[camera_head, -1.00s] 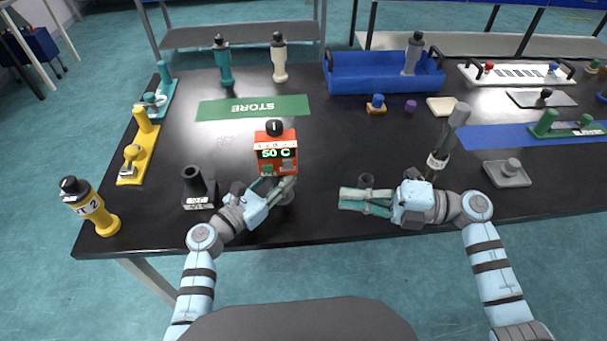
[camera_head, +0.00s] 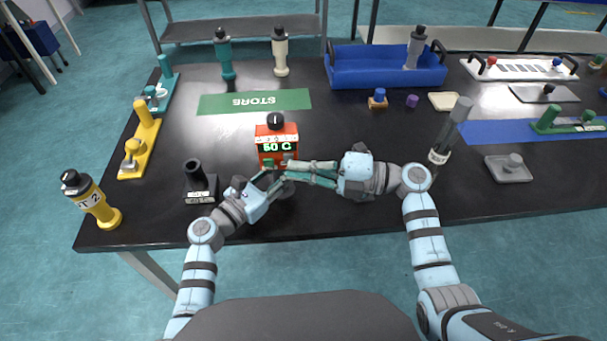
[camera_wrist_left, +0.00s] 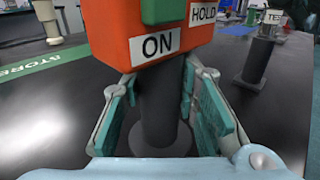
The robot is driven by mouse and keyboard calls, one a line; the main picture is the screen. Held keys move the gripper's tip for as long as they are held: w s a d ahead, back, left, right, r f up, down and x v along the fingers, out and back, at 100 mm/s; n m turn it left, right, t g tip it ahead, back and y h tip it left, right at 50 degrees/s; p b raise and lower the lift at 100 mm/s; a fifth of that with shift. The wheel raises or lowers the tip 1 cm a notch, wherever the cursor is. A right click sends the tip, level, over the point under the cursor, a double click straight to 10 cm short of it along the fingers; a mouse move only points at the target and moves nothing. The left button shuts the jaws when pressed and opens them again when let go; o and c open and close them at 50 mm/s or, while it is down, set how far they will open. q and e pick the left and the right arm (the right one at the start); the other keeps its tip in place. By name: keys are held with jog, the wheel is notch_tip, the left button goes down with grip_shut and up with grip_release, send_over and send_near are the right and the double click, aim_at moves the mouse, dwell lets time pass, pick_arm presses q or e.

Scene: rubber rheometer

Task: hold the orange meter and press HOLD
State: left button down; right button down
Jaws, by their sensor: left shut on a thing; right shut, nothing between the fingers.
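The orange meter (camera_head: 268,148) stands upright near the front left of the table, with a black knob on top and a lit display. My left gripper (camera_head: 273,181) is shut on its dark stem (camera_wrist_left: 160,112), one finger on each side in the left wrist view. That view shows the ON label (camera_wrist_left: 155,45), the HOLD label (camera_wrist_left: 203,14) and part of a green button (camera_wrist_left: 162,10). My right gripper (camera_head: 287,172) is shut and empty, its tips at the meter's lower right front in the head view. Whether they touch it is unclear.
A black holder (camera_head: 196,180) stands left of my left gripper, with a yellow bottle (camera_head: 95,205) at the table's left corner. A green STORE mat (camera_head: 253,104) lies behind the meter. The table between mat and blue bin (camera_head: 385,72) is open.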

pick_arm(q)
jog(key=shift+d, duration=0.1)
pick_arm(e)
jog(key=shift+w, duration=0.9)
pick_arm(q)
jog(key=shift+s, duration=0.1)
jog(key=shift+f, duration=0.1)
pick_arm(e)
jog(key=s+d, duration=0.6)
jog(key=d, duration=0.3)
jog(key=shift+s+d, duration=0.3)
jog(key=shift+d, duration=0.1)
